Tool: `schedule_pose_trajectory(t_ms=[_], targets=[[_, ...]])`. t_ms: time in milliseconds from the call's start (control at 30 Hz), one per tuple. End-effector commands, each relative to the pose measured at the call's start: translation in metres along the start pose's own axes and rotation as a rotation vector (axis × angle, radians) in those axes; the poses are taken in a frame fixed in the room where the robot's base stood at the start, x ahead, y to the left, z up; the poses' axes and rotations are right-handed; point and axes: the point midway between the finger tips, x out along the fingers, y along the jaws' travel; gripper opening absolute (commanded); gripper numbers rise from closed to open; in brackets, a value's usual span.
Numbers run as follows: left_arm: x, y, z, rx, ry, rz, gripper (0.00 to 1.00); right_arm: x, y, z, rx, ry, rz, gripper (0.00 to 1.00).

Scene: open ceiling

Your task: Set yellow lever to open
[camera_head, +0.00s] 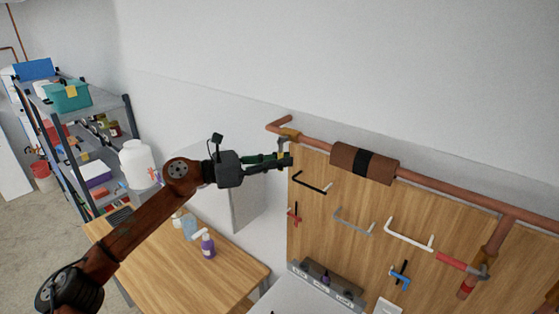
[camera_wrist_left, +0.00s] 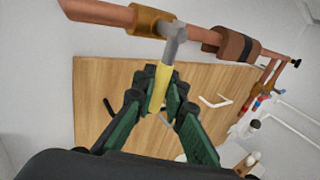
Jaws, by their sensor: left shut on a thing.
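The yellow lever (camera_wrist_left: 161,85) hangs down from a grey valve stem (camera_wrist_left: 173,37) on the copper pipe in the left wrist view. My left gripper (camera_wrist_left: 156,93) has its green and black fingers on both sides of the lever and is shut on it. In the head view my left gripper (camera_head: 287,160) is at the pipe's left end, just below the brass fitting (camera_head: 289,134). There its fingers hide most of the lever. My right gripper is not in view.
The copper pipe (camera_head: 445,194) with a brown wrapped section (camera_head: 364,163) runs along the top of a wooden board (camera_head: 325,220). Several handles, including a white one (camera_head: 409,236), are on the board. A wooden table (camera_head: 160,255) with bottles and a shelf (camera_head: 88,118) stand left.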

Motion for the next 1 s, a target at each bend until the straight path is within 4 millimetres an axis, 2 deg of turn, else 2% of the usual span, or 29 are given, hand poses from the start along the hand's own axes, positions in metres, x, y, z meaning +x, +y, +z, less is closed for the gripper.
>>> schedule_pose_trajectory(t_ms=[233,267,467,1000], targets=[[-0.001,0.002,0.001,0.000,-0.002,0.005,0.00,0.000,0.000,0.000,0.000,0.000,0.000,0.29],[-0.006,0.004,0.001,-0.001,-0.002,0.006,0.00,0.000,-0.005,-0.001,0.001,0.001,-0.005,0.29],[-0.002,0.002,0.000,-0.016,-0.013,0.006,0.00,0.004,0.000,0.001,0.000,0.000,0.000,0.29],[0.010,-0.014,0.001,-0.294,-0.202,0.004,0.00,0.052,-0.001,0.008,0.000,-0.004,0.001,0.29]])
